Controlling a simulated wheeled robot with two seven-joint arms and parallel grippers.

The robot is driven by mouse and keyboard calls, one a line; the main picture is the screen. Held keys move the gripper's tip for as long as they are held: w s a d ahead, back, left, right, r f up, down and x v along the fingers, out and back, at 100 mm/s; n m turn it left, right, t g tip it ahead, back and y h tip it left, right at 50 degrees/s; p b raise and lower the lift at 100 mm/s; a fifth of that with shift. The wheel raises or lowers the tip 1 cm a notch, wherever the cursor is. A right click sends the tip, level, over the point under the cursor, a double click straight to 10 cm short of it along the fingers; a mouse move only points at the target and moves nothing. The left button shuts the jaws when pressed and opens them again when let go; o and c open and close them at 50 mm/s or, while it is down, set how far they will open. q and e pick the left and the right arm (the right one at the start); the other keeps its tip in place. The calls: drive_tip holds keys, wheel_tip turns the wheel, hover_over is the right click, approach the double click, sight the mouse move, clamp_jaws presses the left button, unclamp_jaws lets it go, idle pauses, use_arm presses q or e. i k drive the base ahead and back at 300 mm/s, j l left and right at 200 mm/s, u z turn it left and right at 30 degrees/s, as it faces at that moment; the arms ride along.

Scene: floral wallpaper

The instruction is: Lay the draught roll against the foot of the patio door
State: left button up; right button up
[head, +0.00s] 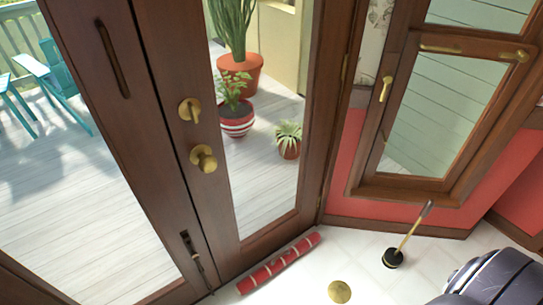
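The draught roll (279,264) is a red tube with pale bands. It lies on the white floor, lengthwise along the foot of the right leaf of the patio door (270,238). It looks close to the door's bottom rail; I cannot tell whether it touches along its whole length. The door has dark wooden frames, large glass panes and brass knobs, and looks shut.
A brass disc (339,291) lies on the floor right of the roll. A wooden-handled tool with a round black base (392,258) stands beyond it. A wood-framed window (440,120) is in the red wall at right. Potted plants (237,118) stand outside behind the glass.

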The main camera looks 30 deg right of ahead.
sight(244, 286)
drive_tip(key=j+z, duration=0.15)
drive_tip(key=z, duration=0.85)
drive_tip(key=i+l+u, duration=0.25)
drive_tip(key=i+l, duration=0.2)
drive_tip(key=l, duration=0.2)
drive_tip(key=i+l+u, duration=0.1)
drive_tip(key=l, duration=0.2)
drive_tip(key=i+l+u, duration=0.15)
drive_tip(key=l, duration=0.25)
drive_tip(key=i+l+u, duration=0.1)
drive_tip(key=i+l, duration=0.15)
drive_tip(key=i+l+u, duration=0.15)
drive_tip(key=l, duration=0.35)
drive_tip(key=i+l+u, duration=0.1)
drive_tip(key=l, duration=0.3)
